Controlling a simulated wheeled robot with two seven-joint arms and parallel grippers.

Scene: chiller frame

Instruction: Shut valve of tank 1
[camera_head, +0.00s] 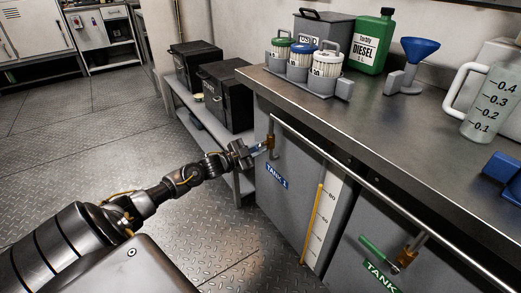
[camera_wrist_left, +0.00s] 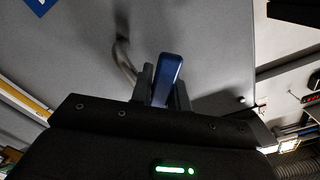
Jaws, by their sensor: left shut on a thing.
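Tank 1 (camera_head: 285,205) is a grey box under the bench, with a blue label (camera_head: 276,176) reading TANK 1. Its valve has a brass body (camera_head: 270,142) on a pipe and a blue handle (camera_head: 257,148). My left gripper (camera_head: 252,149) reaches in from the left and is shut on the blue handle. In the left wrist view the blue handle (camera_wrist_left: 166,78) stands between the two dark fingers (camera_wrist_left: 162,88), with a bent pipe (camera_wrist_left: 124,62) beside it. The fingers partly hide the handle. My right gripper is not in view.
A second tank to the right has a green-handled valve (camera_head: 378,250). A long rail (camera_head: 350,187) runs along the bench front. On the bench stand filter canisters (camera_head: 300,65), a green diesel can (camera_head: 375,42), a blue funnel (camera_head: 416,55) and a jug (camera_head: 490,105). Black boxes (camera_head: 226,95) sit on a low shelf.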

